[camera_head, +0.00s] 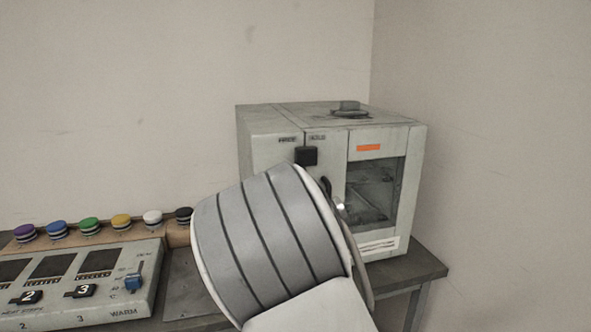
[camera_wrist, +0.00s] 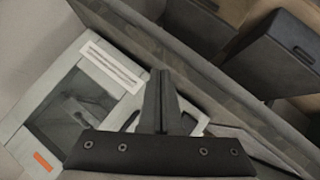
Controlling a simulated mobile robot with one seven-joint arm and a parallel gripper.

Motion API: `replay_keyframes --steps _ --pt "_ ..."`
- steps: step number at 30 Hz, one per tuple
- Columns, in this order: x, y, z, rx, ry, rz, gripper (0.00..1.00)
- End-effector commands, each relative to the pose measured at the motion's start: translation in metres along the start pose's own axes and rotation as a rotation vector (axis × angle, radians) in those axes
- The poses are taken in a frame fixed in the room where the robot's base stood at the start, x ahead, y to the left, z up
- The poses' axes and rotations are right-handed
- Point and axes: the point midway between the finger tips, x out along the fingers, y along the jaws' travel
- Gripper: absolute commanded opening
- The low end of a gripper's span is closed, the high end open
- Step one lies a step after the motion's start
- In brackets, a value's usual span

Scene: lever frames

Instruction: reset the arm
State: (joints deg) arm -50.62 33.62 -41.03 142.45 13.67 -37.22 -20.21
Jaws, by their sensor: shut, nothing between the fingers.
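My grey banded arm fills the lower middle of the head view and covers part of a grey boxy machine (camera_head: 270,165). My gripper's tip is hidden behind the arm there. In the wrist view my gripper (camera_wrist: 158,75) is shut, its dark fingers together and empty. The machine's windowed front (camera_wrist: 75,110) lies tilted to the left of the fingers. I cannot tell whether the fingers touch it.
The machine stands on a dark table (camera_head: 425,265) in a wall corner. A black square knob (camera_head: 307,155) is on its front. At left are a control panel (camera_head: 140,260) with a blue slider (camera_head: 133,282) and a row of several coloured buttons (camera_head: 89,226). Dark boxy shapes (camera_wrist: 275,50) show in the wrist view.

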Motion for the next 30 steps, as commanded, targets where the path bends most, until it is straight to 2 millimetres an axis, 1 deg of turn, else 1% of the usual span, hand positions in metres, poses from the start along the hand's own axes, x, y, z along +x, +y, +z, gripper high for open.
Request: replay_keyframes --steps 1,5,8,14,18,20,24,26,30 --pt "-0.009 0.006 -0.004 0.065 -0.026 -0.033 0.00" --pt "-0.030 0.010 -0.008 0.198 -0.097 -0.125 0.00" --pt "-0.051 0.015 -0.015 0.285 -0.139 -0.193 0.00" --pt "-0.101 0.033 -0.033 0.419 -0.199 -0.309 0.00" --pt "-0.141 0.051 -0.045 0.482 -0.226 -0.369 0.00" --pt "-0.160 0.059 -0.049 0.501 -0.237 -0.388 0.00" --pt "-0.206 0.080 -0.054 0.532 -0.260 -0.414 0.00" --pt "-0.226 0.089 -0.054 0.541 -0.271 -0.416 0.00" --pt "-0.273 0.108 -0.050 0.553 -0.302 -0.400 0.00"
